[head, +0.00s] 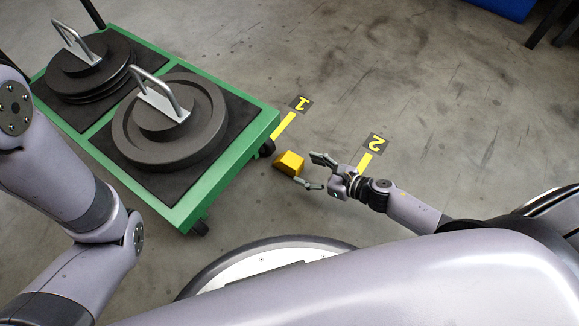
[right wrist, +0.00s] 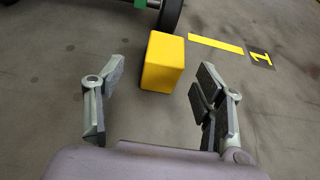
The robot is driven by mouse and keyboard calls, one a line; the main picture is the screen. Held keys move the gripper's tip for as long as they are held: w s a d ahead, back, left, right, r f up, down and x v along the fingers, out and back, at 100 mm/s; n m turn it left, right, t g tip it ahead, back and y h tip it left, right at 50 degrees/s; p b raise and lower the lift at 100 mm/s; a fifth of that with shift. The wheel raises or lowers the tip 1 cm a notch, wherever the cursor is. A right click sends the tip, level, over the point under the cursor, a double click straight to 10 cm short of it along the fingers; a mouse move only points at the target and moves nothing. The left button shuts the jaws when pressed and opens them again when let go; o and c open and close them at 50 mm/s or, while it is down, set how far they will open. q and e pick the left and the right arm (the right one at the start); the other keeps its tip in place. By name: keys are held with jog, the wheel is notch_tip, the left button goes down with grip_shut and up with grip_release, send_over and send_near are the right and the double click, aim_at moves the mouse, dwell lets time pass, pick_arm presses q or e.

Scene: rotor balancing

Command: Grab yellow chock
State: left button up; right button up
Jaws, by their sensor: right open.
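The yellow chock (head: 289,163) is a small block on the concrete floor, just off the right corner of the green cart, near its black wheel (head: 267,148). My right gripper (head: 312,171) is open just to the right of the chock, fingers toward it. In the right wrist view the chock (right wrist: 162,62) stands ahead of and between the two open fingers (right wrist: 158,100), close to the cart wheel (right wrist: 171,14). Nothing is between the fingertips. My left arm comes in at the left of the head view, but its gripper is out of view.
The green cart (head: 196,205) carries two dark rotor discs with metal handles (head: 160,96) on black mats. Yellow floor markings labelled 1 (head: 300,103) and 2 (head: 375,143) lie right of the cart. The floor beyond them is open.

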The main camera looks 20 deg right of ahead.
aim_at(279, 157)
jog(key=x, duration=0.3)
jog(key=shift+b, duration=0.4)
jog(key=b+x, duration=0.1)
jog(key=x, duration=0.1)
jog(key=b+x, duration=0.2)
jog(key=shift+w+d, duration=0.2)
jog(key=shift+w+a+f, duration=0.1)
jog(key=shift+w+a, duration=0.25)
jog(key=shift+w, duration=0.05)
jog(key=shift+c, duration=0.4)
grip_shut()
